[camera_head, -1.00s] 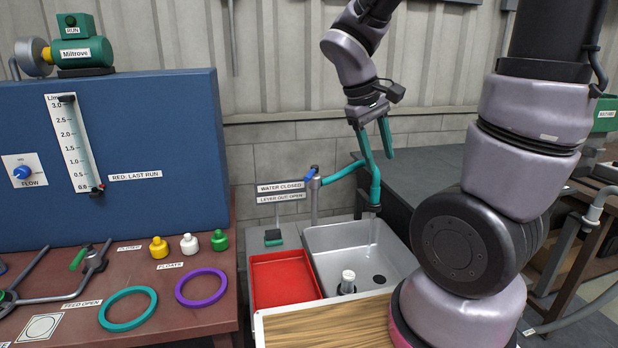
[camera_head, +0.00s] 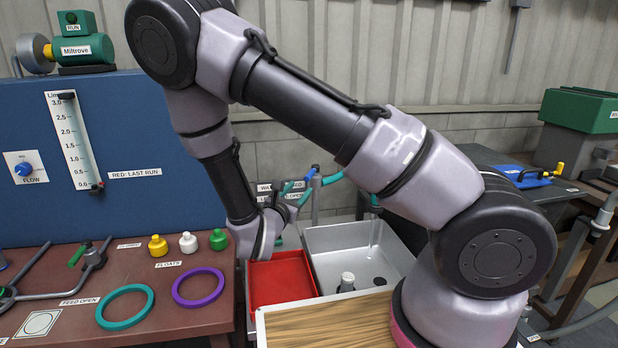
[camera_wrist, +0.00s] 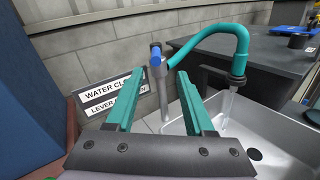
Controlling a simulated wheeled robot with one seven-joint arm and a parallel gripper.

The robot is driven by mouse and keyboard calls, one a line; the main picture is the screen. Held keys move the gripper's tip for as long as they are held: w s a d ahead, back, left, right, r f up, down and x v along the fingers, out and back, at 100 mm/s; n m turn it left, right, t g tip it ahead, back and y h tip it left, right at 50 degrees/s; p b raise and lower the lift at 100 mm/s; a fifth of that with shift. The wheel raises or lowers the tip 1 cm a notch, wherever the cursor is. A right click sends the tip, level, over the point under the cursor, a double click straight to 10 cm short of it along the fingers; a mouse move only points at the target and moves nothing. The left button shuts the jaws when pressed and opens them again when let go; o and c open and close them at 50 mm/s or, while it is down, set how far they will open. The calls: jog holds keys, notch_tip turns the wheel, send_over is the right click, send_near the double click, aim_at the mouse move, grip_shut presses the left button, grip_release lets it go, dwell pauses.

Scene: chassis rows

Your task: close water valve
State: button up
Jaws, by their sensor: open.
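The water valve has a short blue lever (camera_head: 311,173) on top of a grey standpipe (camera_head: 316,207). The lever also shows in the wrist view (camera_wrist: 155,54), between and just beyond my fingertips. It seems to point toward my gripper. A teal spout (camera_wrist: 213,33) curves right from the standpipe over the grey sink (camera_head: 345,237). A pale water stream (camera_head: 371,230) falls from it. My gripper (camera_wrist: 160,74) is open and empty, its teal fingers on either side of the lever's line. In the head view my gripper (camera_head: 297,191) is left of the lever; contact is not visible.
A "WATER CLOSED / LEVER OUT: OPEN" sign (camera_wrist: 107,92) stands left of the standpipe, partly hidden by my finger. A red tray (camera_head: 283,280) lies below my wrist. A blue panel (camera_head: 110,215) stands at left, and a dark bench (camera_wrist: 275,65) at right.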

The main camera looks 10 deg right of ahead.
aim_at(309, 177)
jog(key=shift+n+y, duration=0.3)
jog(key=x, duration=1)
jog(key=shift+w+a, duration=0.1)
jog(key=shift+w, duration=0.35)
grip_shut()
dwell(0.6)
